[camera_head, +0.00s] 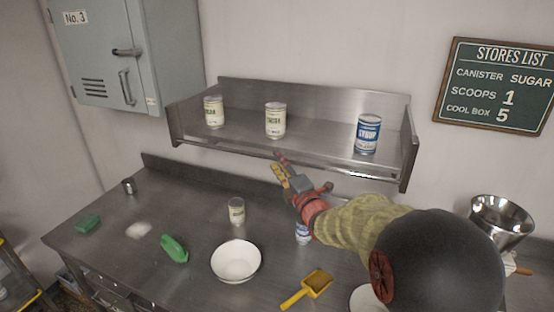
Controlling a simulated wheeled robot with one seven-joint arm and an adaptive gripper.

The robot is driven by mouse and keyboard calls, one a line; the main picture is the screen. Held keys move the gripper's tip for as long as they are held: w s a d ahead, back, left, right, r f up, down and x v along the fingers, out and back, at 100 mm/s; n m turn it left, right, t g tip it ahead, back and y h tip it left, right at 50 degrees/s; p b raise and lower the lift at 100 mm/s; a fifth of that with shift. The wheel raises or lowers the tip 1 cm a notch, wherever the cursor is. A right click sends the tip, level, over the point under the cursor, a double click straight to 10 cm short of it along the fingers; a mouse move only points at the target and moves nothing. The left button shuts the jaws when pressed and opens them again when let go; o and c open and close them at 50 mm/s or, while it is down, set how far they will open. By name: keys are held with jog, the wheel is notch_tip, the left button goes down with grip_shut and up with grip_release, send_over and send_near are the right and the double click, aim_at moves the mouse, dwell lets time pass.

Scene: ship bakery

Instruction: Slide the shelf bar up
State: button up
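The metal shelf (230,135) is fixed to the wall above the counter. The shelf bar (230,149) is a thin metal rail along its front edge, at or just below the level of the shelf floor. My gripper (280,160) is at the middle of the bar, with its tips touching or very near it. The gripper is small in this view, so I cannot tell whether its fingers are closed around the bar. My arm comes in from the lower right and hides part of the counter.
Two cream cans (214,113) (275,121) and a blue syrup can (367,134) stand on the shelf. A grey locker (130,55) hangs left.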

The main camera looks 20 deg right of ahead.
jog(key=shift+w+r, duration=0.15)
jog(key=shift+w, duration=0.95)
jog(key=shift+c, duration=1)
grip_shut()
jog(key=shift+r, duration=0.1)
